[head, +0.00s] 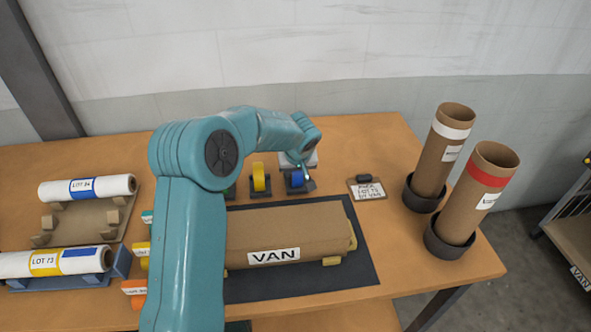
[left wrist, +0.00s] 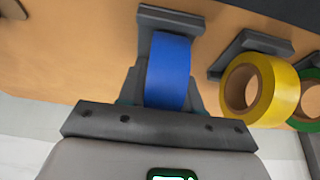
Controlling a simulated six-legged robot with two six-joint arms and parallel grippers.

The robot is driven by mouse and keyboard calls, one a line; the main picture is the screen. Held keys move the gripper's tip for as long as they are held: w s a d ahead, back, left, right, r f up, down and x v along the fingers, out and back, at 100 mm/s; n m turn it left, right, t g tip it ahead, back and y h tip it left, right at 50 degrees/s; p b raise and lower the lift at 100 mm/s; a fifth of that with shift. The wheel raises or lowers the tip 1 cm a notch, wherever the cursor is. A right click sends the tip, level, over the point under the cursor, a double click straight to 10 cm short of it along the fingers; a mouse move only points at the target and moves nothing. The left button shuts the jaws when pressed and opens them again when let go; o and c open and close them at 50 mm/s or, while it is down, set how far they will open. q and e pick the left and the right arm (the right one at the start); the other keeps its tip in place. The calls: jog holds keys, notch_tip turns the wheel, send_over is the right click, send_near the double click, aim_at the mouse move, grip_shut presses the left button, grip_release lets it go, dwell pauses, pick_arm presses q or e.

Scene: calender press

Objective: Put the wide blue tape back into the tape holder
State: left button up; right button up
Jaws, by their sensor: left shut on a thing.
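The wide blue tape (left wrist: 168,70) is in my left gripper (left wrist: 166,90), which is shut on it. In the left wrist view the tape's outer face is towards the camera, and its core is hidden. A dark grey tape holder bracket (left wrist: 172,19) shows right at the tape's far end. I cannot tell whether the tape is seated in it or just touching. In the head view the blue tape (head: 297,179) shows partly at the back of the table, with my left gripper (head: 306,176) over it. My right gripper is not in view.
A yellow tape (left wrist: 262,90) stands in its own bracket beside the blue one, with a green tape (left wrist: 310,100) beyond. A clipboard (head: 367,190) lies to the right. Two upright tubes (head: 446,140) stand far right.

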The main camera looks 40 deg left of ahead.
pick_arm(q)
jog(key=shift+d, duration=0.1)
jog(key=shift+f, duration=0.1)
jog(key=o, duration=0.9)
jog(key=shift+r, duration=0.3)
jog(key=b+v, duration=0.1)
jog(key=v, duration=1)
jog(key=shift+s+d+r, duration=0.1)
jog(key=shift+r, duration=0.25)
